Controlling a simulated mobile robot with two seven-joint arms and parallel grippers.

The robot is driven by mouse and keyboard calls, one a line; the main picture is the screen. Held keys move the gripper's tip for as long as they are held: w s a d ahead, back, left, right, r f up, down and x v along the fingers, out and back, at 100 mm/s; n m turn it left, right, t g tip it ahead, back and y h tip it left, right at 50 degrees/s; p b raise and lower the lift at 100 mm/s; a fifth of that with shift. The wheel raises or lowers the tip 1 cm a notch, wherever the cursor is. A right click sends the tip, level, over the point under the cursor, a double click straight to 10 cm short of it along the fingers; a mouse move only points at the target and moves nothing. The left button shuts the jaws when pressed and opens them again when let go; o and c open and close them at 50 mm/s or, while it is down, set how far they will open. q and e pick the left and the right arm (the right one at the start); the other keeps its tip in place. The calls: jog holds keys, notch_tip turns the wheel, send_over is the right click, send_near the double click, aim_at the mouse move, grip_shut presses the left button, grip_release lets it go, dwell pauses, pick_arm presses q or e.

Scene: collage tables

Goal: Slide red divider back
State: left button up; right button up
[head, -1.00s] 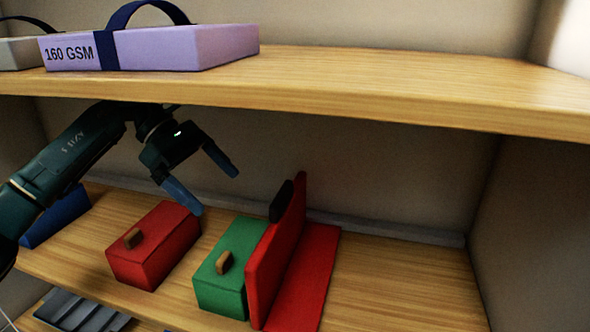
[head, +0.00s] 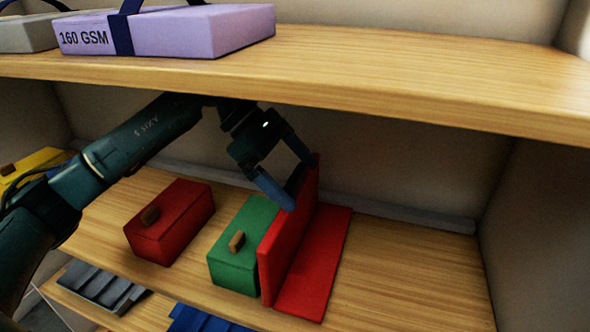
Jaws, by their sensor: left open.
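The red divider (head: 312,263) stands on the middle shelf, an upright plate with a flat red foot on its right side. Its upright plate touches or nearly touches the green box (head: 233,266) on its left. My left gripper (head: 298,180) is open at the top rear of the divider's upright plate. The fingers hide the dark grip that stood on that part of the divider. I cannot tell if they touch it. My right gripper is out of view.
A red box (head: 170,222) with a brown knob stands left of the green box. The upper shelf (head: 400,75), carrying a lilac 160 GSM box (head: 190,32), hangs close above my arm. The shelf (head: 410,285) right of the divider is bare up to the side wall.

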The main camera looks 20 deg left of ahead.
pick_arm(q)
jog(key=shift+d+f, duration=0.1)
jog(key=shift+f, duration=0.05)
jog(key=c, duration=1.3)
jog(key=d+b, duration=0.2)
jog(key=d, duration=2.1)
jog(key=shift+s+b, duration=0.35)
jog(key=shift+s, duration=0.05)
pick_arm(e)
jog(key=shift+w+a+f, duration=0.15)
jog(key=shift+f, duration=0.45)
pick_arm(q)
jog(key=o, duration=1.3)
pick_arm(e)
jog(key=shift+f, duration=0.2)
